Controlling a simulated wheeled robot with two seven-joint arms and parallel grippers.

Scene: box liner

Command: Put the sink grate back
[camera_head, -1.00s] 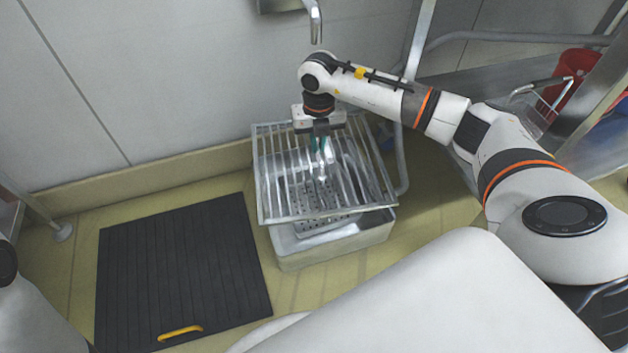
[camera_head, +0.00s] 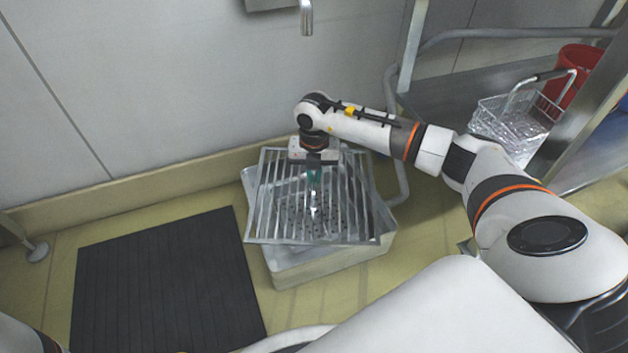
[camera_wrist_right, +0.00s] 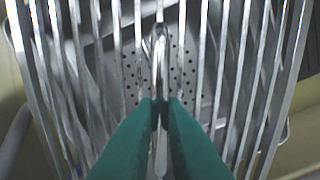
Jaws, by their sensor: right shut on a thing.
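The sink grate (camera_head: 262,217) is a metal frame with parallel bars. In the head view it lies over the low square sink (camera_head: 290,271), turned askew to its rim; whether it touches the rim I cannot tell. My right gripper (camera_head: 313,190) points down at the grate's middle. In the right wrist view its green fingers (camera_wrist_right: 160,105) are shut on a part of the grate (camera_wrist_right: 226,60). A perforated plate (camera_wrist_right: 190,75) shows below through the bars. My left gripper is out of view; only a bit of that arm shows at the lower left.
A black ribbed mat (camera_head: 165,280) lies on the floor left of the sink. A faucet (camera_head: 306,18) is on the wall above. At right are a wire basket (camera_head: 515,125), a red bucket (camera_head: 578,72) and a metal rack leg (camera_head: 412,45).

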